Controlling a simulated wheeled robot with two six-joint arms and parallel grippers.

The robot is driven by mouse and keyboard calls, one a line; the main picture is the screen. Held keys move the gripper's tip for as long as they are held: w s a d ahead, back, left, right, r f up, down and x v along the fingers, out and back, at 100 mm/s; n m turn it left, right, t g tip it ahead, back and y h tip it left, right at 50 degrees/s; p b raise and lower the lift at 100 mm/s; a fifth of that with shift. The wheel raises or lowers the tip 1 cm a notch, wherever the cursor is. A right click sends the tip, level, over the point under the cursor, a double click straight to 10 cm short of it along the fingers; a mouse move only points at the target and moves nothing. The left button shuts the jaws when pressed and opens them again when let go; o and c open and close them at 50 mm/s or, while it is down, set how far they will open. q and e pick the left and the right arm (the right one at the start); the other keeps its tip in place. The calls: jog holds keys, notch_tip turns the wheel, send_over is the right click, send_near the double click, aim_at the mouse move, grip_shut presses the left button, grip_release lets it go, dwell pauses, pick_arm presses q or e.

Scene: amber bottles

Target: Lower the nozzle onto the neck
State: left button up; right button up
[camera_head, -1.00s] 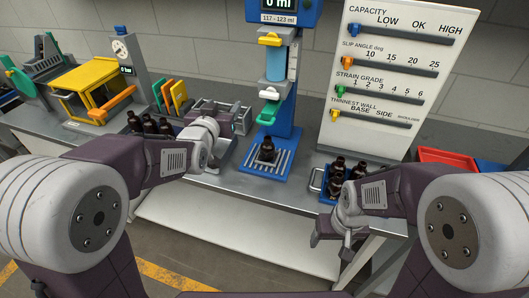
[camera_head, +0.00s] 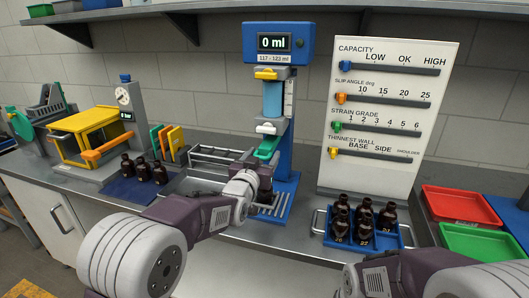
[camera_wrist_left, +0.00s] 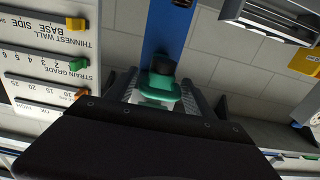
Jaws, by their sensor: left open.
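The blue filling stand (camera_head: 282,165) holds a green nozzle lever (camera_head: 268,147) below a light-blue cylinder. My left gripper (camera_head: 259,166) is at the lever, in front of the stand. In the left wrist view, its open fingers (camera_wrist_left: 160,92) lie on either side of the green part (camera_wrist_left: 160,82), with a dark piece (camera_wrist_left: 163,65) beyond it. Contact cannot be told. A dark bottle (camera_head: 266,192) stands on the stand's slotted base, mostly hidden by my gripper. The gap between nozzle and bottle neck is hidden. My right arm shows at the lower right, its fingers out of frame.
A blue tray (camera_head: 394,246) with several dark bottles stands right of the stand. More bottles (camera_head: 143,168) stand on a blue mat at left. A wire rack (camera_head: 203,158) is close behind my left arm. A gauge board (camera_head: 385,110) and red bin (camera_head: 460,204) are at right.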

pick_arm(q)
jog(key=shift+w+d, duration=0.2)
jog(key=shift+w, duration=0.35)
jog(key=shift+w+r, duration=0.1)
jog(key=shift+r, duration=0.05)
jog(key=shift+c, duration=0.2)
